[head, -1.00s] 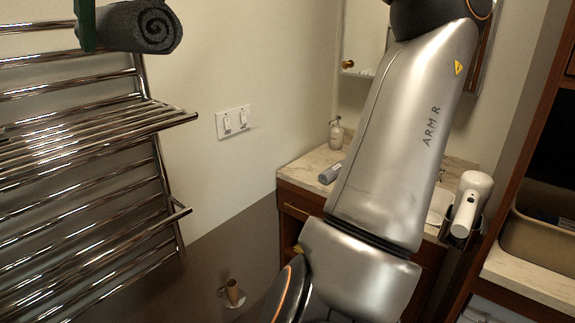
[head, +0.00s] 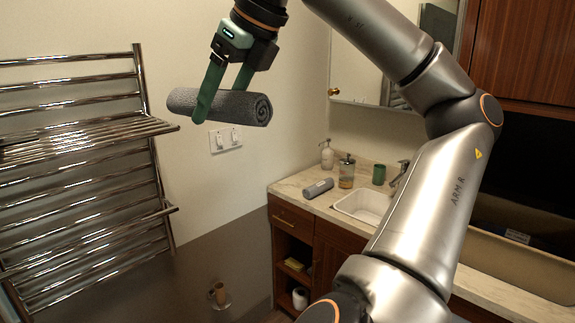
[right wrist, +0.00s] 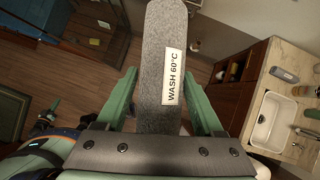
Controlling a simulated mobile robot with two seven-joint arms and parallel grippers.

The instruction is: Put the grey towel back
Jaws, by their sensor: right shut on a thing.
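The grey towel (head: 252,108) is a rolled cylinder with a spiral end facing right in the head view. My right gripper (head: 220,104) is shut on it, green fingers on either side, and holds it in the air. In the right wrist view the towel (right wrist: 155,60) lies between the fingers and carries a white "WASH 60°C" label. The chrome towel rack (head: 85,136) stands at the left, with a shelf of bars sticking out. The towel is clear of it, to its upper right. A small dark and green part, possibly my left gripper (right wrist: 46,115), shows in the right wrist view; its jaws are unclear.
A wall switch plate (head: 226,140) is behind and below the towel. The counter (head: 292,185) holds a grey cylinder (head: 318,188), soap bottles (head: 346,172), a green cup (head: 379,174) and a sink (head: 365,205). A toilet-roll holder (head: 219,294) is low down.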

